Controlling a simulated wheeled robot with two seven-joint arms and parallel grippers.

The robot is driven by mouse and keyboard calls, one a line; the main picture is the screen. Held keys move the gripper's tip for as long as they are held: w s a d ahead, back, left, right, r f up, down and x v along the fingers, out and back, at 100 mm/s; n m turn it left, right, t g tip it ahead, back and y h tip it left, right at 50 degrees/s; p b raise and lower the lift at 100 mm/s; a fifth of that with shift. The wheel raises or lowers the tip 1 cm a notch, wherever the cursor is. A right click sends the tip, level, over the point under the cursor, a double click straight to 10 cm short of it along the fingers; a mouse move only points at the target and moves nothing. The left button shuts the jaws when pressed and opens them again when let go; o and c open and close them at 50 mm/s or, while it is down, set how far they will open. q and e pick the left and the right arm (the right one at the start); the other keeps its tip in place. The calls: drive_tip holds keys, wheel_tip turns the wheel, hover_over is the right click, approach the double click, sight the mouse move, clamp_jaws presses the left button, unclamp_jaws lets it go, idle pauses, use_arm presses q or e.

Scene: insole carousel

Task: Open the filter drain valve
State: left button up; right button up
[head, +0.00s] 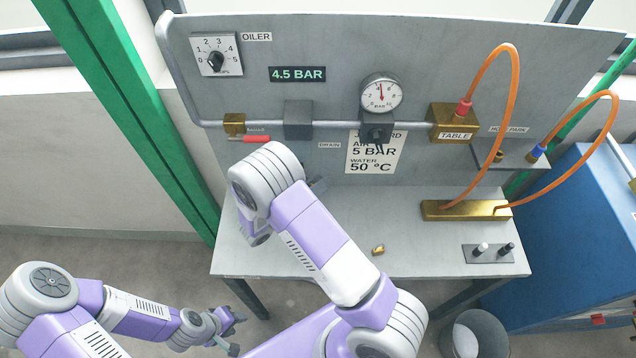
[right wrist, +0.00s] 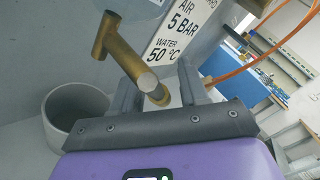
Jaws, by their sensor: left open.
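The drain valve is a brass T-shaped piece (right wrist: 122,55) in the right wrist view, with a round pale end. That end shows between the two fingers of my right gripper (right wrist: 158,78), which stand apart; I cannot tell whether either touches it. A grey open cup (right wrist: 72,118) is left of the fingers. In the head view the DRAIN label (head: 329,145) is on the panel below a dark filter block (head: 297,120); my right arm hides the valve and most of that gripper. My left gripper (head: 238,332) is open and empty at lower left, away from the bench.
A gauge (head: 381,93) and a brass TABLE block (head: 454,123) with an orange hose (head: 515,90) are at right. The bench (head: 345,262) holds a small brass fitting (head: 378,250), a brass bar (head: 466,210) and two pegs. A bin (head: 475,333) stands on the floor.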

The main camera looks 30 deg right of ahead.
clamp_jaws()
drive_tip(key=shift+f, duration=0.1)
drive_tip(key=shift+w+a+f+m+t+y, duration=0.3)
drive_tip(key=shift+a+f+m+y, duration=0.2)
drive_tip(key=shift+m+y, duration=0.65)
drive_tip(key=shift+w+a+f+m+t+y, duration=0.3)
drive_tip(key=shift+a+m+y, duration=0.3)
drive_tip(key=shift+y, duration=1.05)
drive_tip(key=shift+w+a+f+m+t+y, duration=0.2)
drive_tip(key=shift+w+a+f+m+y, duration=0.25)
drive_tip(key=shift+m+y, duration=0.75)
drive_tip(key=shift+a+y, duration=0.1)
drive_tip(key=shift+y, duration=0.2)
drive_tip(key=shift+o, duration=0.2)
unclamp_jaws()
